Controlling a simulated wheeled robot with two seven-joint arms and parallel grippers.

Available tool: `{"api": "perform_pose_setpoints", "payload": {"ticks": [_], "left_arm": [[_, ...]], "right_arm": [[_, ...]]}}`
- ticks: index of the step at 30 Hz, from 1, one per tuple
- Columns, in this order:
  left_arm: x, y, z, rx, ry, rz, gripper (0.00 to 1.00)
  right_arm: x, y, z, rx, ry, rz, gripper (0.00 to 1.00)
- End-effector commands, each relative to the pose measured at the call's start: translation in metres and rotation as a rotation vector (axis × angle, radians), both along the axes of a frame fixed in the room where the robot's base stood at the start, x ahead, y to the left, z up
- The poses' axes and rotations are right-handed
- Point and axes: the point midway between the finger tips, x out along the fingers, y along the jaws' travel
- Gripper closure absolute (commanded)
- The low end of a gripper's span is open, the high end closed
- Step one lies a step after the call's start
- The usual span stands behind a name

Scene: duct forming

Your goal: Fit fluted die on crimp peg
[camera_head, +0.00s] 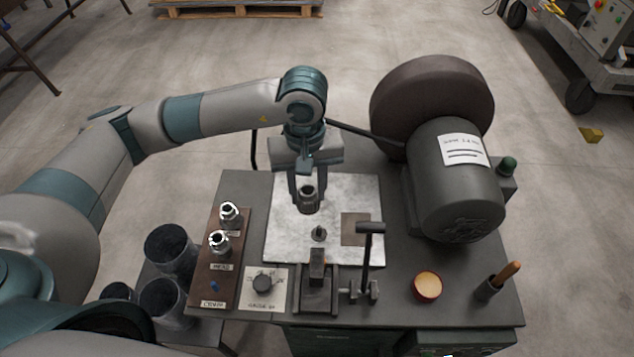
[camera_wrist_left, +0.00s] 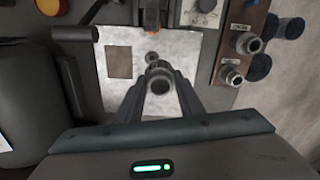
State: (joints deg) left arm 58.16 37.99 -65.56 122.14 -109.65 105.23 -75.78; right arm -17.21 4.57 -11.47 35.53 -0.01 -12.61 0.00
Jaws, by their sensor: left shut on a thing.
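My left gripper (camera_head: 308,192) is shut on the fluted die (camera_head: 308,201), a dark metal ring-shaped piece with a hole through it. It also shows between the fingers in the left wrist view (camera_wrist_left: 160,84). The gripper holds it over the white sheet on the bench. My right gripper is not in view.
Two shiny dies (camera_head: 219,243) stand on a brown labelled rack (camera_head: 207,285) at the left, beside a bare blue peg. A lever (camera_head: 368,250) rises right of the peg. A large motor (camera_head: 455,180) stands at the right.

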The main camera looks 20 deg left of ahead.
Motion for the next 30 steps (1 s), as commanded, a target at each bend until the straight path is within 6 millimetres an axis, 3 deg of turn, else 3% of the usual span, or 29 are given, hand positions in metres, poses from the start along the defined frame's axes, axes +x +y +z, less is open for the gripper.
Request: {"api": "perform_pose_setpoints", "payload": {"ticks": [6, 12, 30], "left_arm": [[-0.018, 0.024, 0.03, 0.004, -0.006, -0.313, 1.0], [-0.03, 0.034, 0.043, 0.006, -0.001, -0.473, 1.0], [-0.031, 0.035, 0.045, 0.005, 0.001, -0.492, 1.0]], "right_arm": [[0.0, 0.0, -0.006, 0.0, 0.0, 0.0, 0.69], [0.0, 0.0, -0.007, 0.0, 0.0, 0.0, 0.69], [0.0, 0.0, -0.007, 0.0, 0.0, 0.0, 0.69]]}}
